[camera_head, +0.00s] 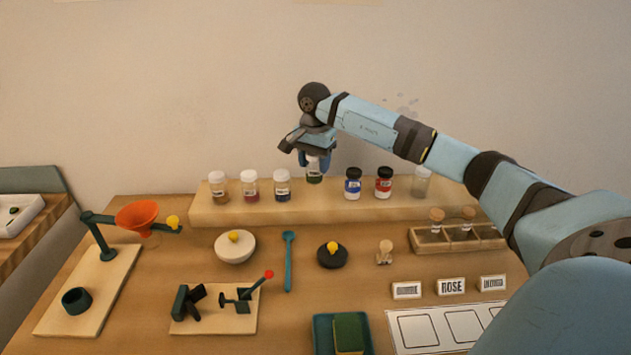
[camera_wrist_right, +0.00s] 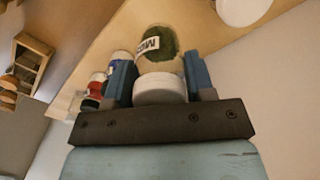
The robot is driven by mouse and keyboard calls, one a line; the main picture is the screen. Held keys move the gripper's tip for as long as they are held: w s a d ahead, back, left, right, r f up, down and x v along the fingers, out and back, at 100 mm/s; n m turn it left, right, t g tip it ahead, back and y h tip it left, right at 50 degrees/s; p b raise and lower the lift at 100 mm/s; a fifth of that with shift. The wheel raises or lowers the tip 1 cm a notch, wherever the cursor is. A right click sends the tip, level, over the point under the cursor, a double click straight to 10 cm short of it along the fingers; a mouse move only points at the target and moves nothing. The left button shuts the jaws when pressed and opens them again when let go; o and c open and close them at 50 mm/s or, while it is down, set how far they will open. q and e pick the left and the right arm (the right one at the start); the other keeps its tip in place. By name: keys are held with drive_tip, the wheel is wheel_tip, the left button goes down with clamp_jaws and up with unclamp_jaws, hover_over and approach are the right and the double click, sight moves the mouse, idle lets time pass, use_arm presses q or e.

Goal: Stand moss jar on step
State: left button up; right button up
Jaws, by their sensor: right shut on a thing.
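The moss jar (camera_head: 314,172) is a clear jar with dark green contents. My right gripper (camera_head: 315,158) is shut on it from above, at the step (camera_head: 330,207), a long pale wooden ledge along the back of the table. In the right wrist view the moss jar (camera_wrist_right: 158,45) shows its white lid and a partly readable label between the two blue fingers of my right gripper (camera_wrist_right: 160,80). The jar looks upright in the head view. I cannot tell whether its base touches the step. My left gripper is not in view.
White-lidded jars (camera_head: 250,186) stand on the step to the left. A blue jar (camera_head: 353,183), a red jar (camera_head: 384,182) and a clear jar (camera_head: 421,183) stand to the right.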

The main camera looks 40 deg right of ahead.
sight(315, 182)
drive_tip(key=shift+f, duration=2.95)
drive_tip(key=shift+f, duration=0.1)
drive_tip(key=shift+f, duration=0.15)
drive_tip(key=o, duration=0.9)
drive_tip(key=shift+o, duration=0.2)
wheel_tip(315, 182, up, 12)
drive_tip(key=shift+r, duration=0.25)
